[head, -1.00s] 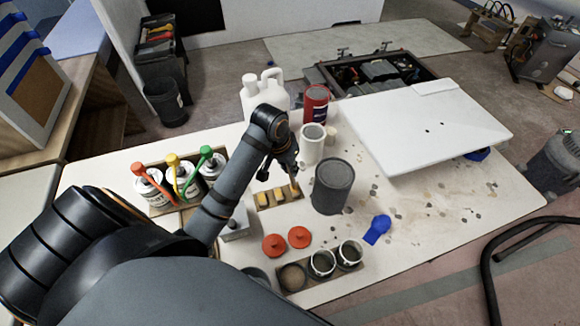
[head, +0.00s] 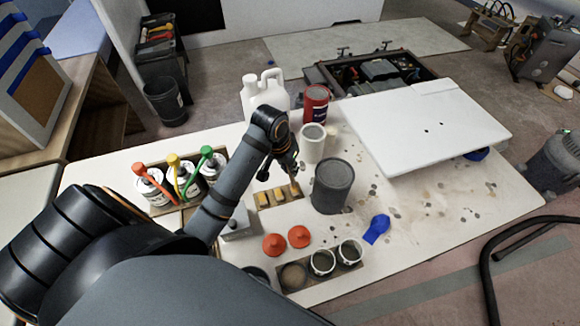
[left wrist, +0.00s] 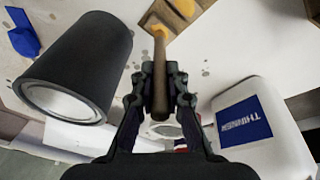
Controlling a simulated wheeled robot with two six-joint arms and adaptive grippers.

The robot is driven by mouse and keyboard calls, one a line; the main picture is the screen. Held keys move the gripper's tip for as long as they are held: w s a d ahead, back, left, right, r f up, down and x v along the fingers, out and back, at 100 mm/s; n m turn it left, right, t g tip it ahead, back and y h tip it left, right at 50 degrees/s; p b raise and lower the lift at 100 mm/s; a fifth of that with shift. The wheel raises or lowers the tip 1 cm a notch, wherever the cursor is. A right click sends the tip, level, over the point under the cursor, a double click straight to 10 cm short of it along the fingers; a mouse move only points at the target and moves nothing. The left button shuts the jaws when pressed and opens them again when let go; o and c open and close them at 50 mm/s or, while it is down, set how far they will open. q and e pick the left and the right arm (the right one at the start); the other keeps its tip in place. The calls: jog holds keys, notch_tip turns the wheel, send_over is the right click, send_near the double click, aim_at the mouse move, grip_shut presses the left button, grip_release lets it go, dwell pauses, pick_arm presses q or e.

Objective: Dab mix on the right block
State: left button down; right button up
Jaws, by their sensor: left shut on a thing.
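Three yellow blocks sit in a row in a small tray (head: 274,207) on the table: a left block (head: 263,199), a middle block (head: 278,195) and a right block (head: 293,192). My left gripper (head: 287,165) is shut on a brown stick (left wrist: 160,95), which points down at the right end of the tray. The stick's lower end (left wrist: 159,32) is over or against the right block; I cannot tell if they touch. Part of that block is hidden. Another block (left wrist: 184,7) shows in the left wrist view. My right gripper is out of view.
A dark grey can (head: 332,186) stands close right of the tray. A white cup (head: 312,144), red can (head: 316,104) and thinner jug (head: 266,95) stand behind. Two small pots (head: 322,262) and orange-red caps (head: 274,245) are in front. A blue scraper (head: 377,229) lies to the right.

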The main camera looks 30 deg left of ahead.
pick_arm(q)
jog(key=shift+f+p, duration=0.1)
jog(key=shift+p, duration=0.2)
dwell(1.2)
jog(key=p+v, duration=0.2)
jog(key=p, duration=0.1)
jog(key=w+p+v, duration=0.1)
jog(key=p+v, duration=0.1)
jog(key=p, duration=0.1)
jog(key=p+v, duration=0.3)
jog(key=shift+w+d+r+p, duration=0.25)
jog(key=shift+w+d+p, duration=0.05)
jog(key=shift+p, duration=0.1)
jog(key=shift+f, duration=0.1)
jog(key=shift+s, duration=0.1)
